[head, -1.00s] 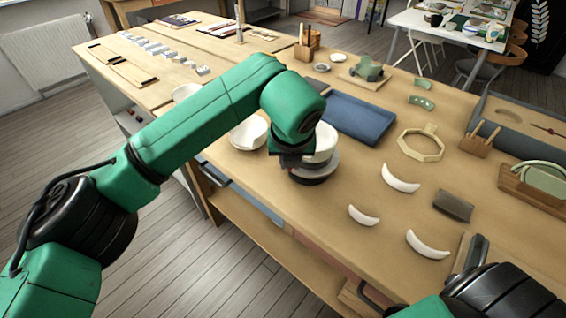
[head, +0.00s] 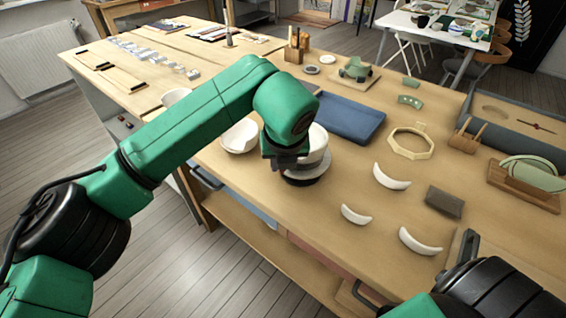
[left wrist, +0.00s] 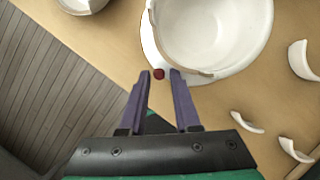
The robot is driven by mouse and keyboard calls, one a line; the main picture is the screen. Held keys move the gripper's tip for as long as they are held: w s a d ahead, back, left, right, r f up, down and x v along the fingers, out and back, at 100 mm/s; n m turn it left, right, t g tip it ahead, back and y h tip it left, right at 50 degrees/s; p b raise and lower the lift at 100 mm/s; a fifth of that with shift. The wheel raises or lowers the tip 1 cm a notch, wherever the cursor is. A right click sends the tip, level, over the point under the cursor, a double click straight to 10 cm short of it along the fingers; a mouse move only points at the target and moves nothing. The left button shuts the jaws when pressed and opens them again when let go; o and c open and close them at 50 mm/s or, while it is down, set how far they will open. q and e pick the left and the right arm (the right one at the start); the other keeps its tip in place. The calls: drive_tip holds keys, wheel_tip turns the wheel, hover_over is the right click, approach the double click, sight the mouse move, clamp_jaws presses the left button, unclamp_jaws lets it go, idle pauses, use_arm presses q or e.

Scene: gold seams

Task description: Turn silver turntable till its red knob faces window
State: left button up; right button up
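The silver turntable (head: 322,171) stands near the front edge of the workbench with a white broken-rimmed bowl (head: 319,140) on it. In the left wrist view the turntable's pale disc (left wrist: 236,68) shows around the bowl (left wrist: 212,30). Its red knob (left wrist: 159,74) is at the disc's near edge, on the gripper's side. My left gripper (left wrist: 161,72) is open, its two purple fingertips on either side of the knob with small gaps. In the head view my left arm hides the knob and the fingers. My right gripper is out of view; only its arm shows bottom right.
Another white bowl (head: 240,136) stands left of the turntable. Curved white shards (head: 391,177) and a grey block (head: 444,201) lie to the right. A blue tray (head: 346,118) lies behind. An octagonal wooden frame (head: 411,153) is farther right.

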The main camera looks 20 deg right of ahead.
use_arm(q)
drive_tip(key=v, duration=1.4)
drive_tip(key=shift+r+b, duration=0.3)
drive_tip(key=shift+b, duration=0.1)
